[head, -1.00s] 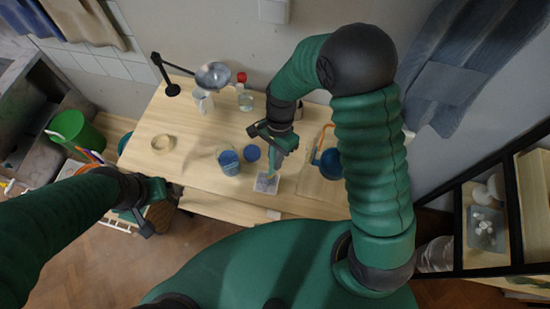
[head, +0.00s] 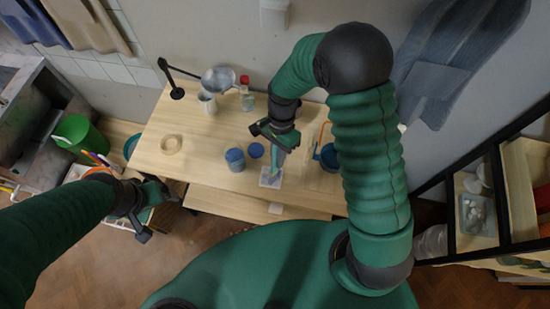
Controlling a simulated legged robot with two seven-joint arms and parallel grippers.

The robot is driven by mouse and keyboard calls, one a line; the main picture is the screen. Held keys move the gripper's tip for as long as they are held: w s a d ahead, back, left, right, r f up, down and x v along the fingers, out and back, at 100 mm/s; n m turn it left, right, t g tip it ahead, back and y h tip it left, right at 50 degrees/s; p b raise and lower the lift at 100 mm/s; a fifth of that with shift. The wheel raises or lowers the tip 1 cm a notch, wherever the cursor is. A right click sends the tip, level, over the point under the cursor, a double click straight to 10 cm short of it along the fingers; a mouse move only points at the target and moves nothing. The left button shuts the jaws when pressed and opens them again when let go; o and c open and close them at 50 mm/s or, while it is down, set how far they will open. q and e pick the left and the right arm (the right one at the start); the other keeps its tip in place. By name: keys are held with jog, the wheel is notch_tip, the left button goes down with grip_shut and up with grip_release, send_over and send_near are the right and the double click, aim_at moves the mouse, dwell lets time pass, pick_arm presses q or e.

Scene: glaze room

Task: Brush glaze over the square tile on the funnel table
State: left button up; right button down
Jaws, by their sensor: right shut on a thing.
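The square tile (head: 265,183), pale with a greyish-blue patch, lies near the front edge of the funnel table (head: 200,160). My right gripper (head: 282,147) is shut on a brush (head: 277,165), mostly hidden by the gripper. The brush points down at the tile; I cannot tell whether its tip touches. A jar of blue glaze (head: 235,160) stands left of the tile, with a round blue lid (head: 256,150) beside it. My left gripper (head: 150,210) is off the table's front left corner; its jaws are too unclear to read.
A metal funnel (head: 218,79) on a black stand, a pale jug (head: 207,104) and a red-capped bottle (head: 247,97) stand at the back. A tan ring (head: 171,145) lies left. A dark blue round thing (head: 329,157) is close to my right arm. The table's left middle is clear.

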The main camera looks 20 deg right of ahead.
jog(key=r, duration=0.1)
jog(key=r+p, duration=0.1)
jog(key=shift+s+r+p, duration=0.25)
jog(key=shift+r+p, duration=0.15)
jog(key=shift+r, duration=0.1)
jog(key=shift+w+a, duration=0.1)
jog(key=shift+a, duration=0.1)
pick_arm(q)
jog(key=shift+s+a+r, duration=0.1)
jog(key=shift+a+r, duration=0.2)
jog(key=shift+r, duration=0.35)
jog(key=shift+s+a+r, duration=0.1)
jog(key=shift+a+r, duration=0.15)
jog(key=shift+r, duration=0.35)
jog(key=shift+d, duration=0.3)
pick_arm(e)
jog(key=shift+d, duration=0.3)
